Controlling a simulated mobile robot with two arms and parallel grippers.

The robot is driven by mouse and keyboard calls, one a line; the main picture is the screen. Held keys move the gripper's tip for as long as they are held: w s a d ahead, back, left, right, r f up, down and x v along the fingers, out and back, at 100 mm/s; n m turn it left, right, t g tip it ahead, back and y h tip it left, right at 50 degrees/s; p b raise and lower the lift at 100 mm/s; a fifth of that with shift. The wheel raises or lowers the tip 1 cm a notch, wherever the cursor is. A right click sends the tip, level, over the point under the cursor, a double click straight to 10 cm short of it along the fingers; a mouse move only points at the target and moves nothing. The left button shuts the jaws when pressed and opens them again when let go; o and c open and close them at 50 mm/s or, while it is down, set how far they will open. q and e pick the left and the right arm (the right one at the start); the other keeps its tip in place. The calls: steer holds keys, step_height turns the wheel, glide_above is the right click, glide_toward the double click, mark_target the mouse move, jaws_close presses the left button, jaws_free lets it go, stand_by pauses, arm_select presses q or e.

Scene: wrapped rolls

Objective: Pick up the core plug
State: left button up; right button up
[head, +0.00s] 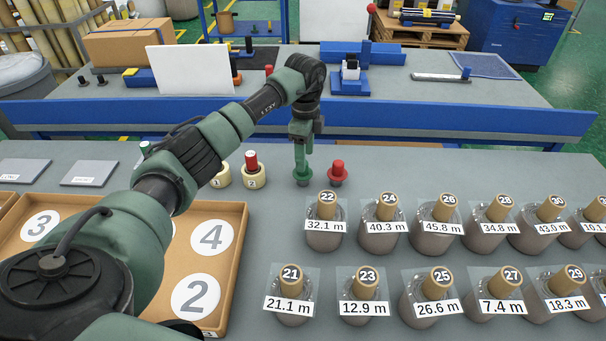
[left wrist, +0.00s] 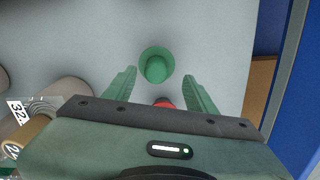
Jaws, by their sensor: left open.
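A green core plug (head: 302,179) with a round flange stands upright on the grey table, left of a red core plug (head: 338,173). In the left wrist view the green plug (left wrist: 155,68) lies just ahead of and between the fingertips, and part of the red plug (left wrist: 163,103) shows behind it, near the gripper body. My left gripper (head: 301,155) points down above the green plug. In the left wrist view its two fingers (left wrist: 160,74) are apart with nothing held. The exact height gap to the plug is hard to tell. My right gripper is out of view.
Wrapped rolls with length labels (head: 324,235) stand in two rows at the right. A cardboard tray (head: 240,240) with numbered discs is at the left. A beige ring with a red plug (head: 252,172) stands left of the green plug. A blue rail (head: 420,118) runs behind.

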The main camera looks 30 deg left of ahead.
mark_target(302, 174)
arm_select(q)
steer(key=shift+f, duration=0.95)
steer(key=f, duration=0.1)
steer(key=f+p, duration=0.1)
steer(key=f, duration=0.2)
steer(key=shift+s+a+f+p, duration=0.15)
steer(key=shift+s+f+p, duration=0.1)
steer(key=shift+s+p, duration=0.1)
steer(key=shift+f, duration=0.4)
steer(key=shift+c, duration=0.4)
steer(key=c, duration=0.9)
